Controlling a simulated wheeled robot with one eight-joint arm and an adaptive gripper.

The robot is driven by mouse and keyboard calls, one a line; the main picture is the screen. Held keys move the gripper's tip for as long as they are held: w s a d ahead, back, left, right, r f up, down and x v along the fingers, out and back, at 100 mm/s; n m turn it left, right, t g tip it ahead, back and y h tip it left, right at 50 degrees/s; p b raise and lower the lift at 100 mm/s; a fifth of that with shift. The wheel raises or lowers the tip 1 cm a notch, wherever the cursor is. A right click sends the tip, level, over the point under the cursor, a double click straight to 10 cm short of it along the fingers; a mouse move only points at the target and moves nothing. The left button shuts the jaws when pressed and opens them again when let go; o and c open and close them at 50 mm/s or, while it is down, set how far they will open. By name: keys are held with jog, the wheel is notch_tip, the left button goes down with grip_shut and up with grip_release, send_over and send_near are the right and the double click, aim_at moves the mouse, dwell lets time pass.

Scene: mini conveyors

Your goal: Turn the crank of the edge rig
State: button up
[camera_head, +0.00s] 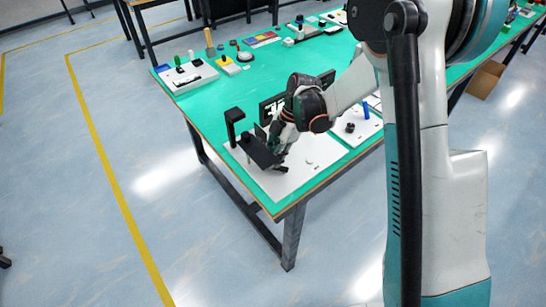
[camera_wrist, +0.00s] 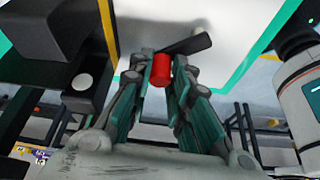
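The edge rig stands at the near left corner of the green table. Its white base plate (camera_head: 309,160) carries a black block (camera_head: 258,151) and a black post (camera_head: 232,124). The crank shows in the wrist view as a black arm (camera_wrist: 188,43) with a red handle (camera_wrist: 160,71). My gripper (camera_head: 277,140) reaches down beside the black block in the head view, where the red handle is hidden. In the wrist view the fingers of my gripper (camera_wrist: 162,66) lie close on both sides of the red handle, which fills the gap between them.
A plate with a black knob and a blue piece (camera_head: 366,107) lies to the right of the rig. A white board (camera_head: 184,76) with small parts lies at the far left. The table edge is close to the rig, with open floor beyond.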

jog(key=shift+w, duration=0.1)
grip_shut()
jog(key=m, duration=0.2)
jog(key=m+t, duration=0.1)
jog(key=shift+w+d+m+y+b, duration=0.3)
jog(key=shift+w+d+b, duration=0.05)
jog(key=shift+w, duration=0.05)
jog(key=shift+w+d+m+t+b, duration=0.2)
jog(key=shift+m+t, duration=0.25)
jog(key=shift+m, duration=0.5)
jog(key=shift+w+d+m+t+b, duration=0.1)
jog(key=shift+w+d+m+t, duration=0.3)
jog(key=shift+m, duration=0.55)
jog(key=shift+s, duration=0.15)
jog(key=o, duration=0.9)
grip_release()
jog(key=shift+c, duration=0.2)
jog(key=v, duration=1.2)
